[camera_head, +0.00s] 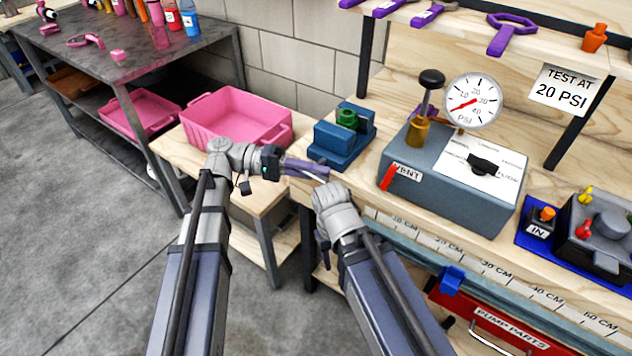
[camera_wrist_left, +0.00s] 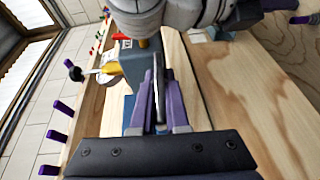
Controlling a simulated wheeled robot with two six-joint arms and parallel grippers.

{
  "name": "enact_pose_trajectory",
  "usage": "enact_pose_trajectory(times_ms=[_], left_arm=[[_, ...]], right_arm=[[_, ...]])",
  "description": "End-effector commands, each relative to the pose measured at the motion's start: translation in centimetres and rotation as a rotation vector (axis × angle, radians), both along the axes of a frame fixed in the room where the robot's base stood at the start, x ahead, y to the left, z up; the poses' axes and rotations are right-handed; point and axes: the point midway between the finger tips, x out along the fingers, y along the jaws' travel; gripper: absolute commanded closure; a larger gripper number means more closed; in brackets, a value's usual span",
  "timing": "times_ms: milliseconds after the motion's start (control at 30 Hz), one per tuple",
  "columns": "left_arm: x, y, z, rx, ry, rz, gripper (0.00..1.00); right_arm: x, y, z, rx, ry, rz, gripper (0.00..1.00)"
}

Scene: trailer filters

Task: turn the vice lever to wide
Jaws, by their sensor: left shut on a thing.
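The blue vice (camera_head: 340,138), with a green round part (camera_head: 346,118) in its jaws, stands at the left end of the wooden bench. My left gripper (camera_head: 318,172) is at the vice's near side, its purple fingers closed on the thin metal lever. In the left wrist view, the grey lever (camera_wrist_left: 158,85) runs between the purple fingers of my left gripper (camera_wrist_left: 165,118). Part of the lever is hidden by the fingers and my right arm. My right arm's wrist is close beside the left fingers; its own fingers are hidden.
A grey test box (camera_head: 455,175) with a gauge (camera_head: 473,102) and a red vent handle (camera_head: 389,177) stands right of the vice. A pink bin (camera_head: 236,118) sits on a low table to the left. Purple tools (camera_head: 512,33) lie on the shelf above.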

Motion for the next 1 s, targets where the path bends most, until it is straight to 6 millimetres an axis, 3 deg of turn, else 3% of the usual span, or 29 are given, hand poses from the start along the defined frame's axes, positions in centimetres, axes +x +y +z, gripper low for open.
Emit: enact_pose_trajectory(times_ms=[200, 733, 767, 1000], left_arm=[[-0.1, 0.01, -0.31, -0.043, 0.035, -0.001, 1.0], [-0.12, -0.01, -0.06, -0.06, 0.049, -0.001, 1.0], [-0.12, -0.01, -0.06, -0.06, 0.049, -0.001, 0.86], [-0.07, -0.02, 0.01, -0.063, 0.048, 0.0, 0.59]], right_arm=[[0.03, -0.05, -1.41, -0.002, -0.001, 0.001, 0.5], [0.03, -0.07, -1.59, -0.003, -0.001, 0.001, 0.5], [0.03, -0.07, -1.59, -0.003, -0.001, 0.001, 0.5], [0.02, -0.07, -1.57, -0.003, -0.001, 0.001, 0.5]])
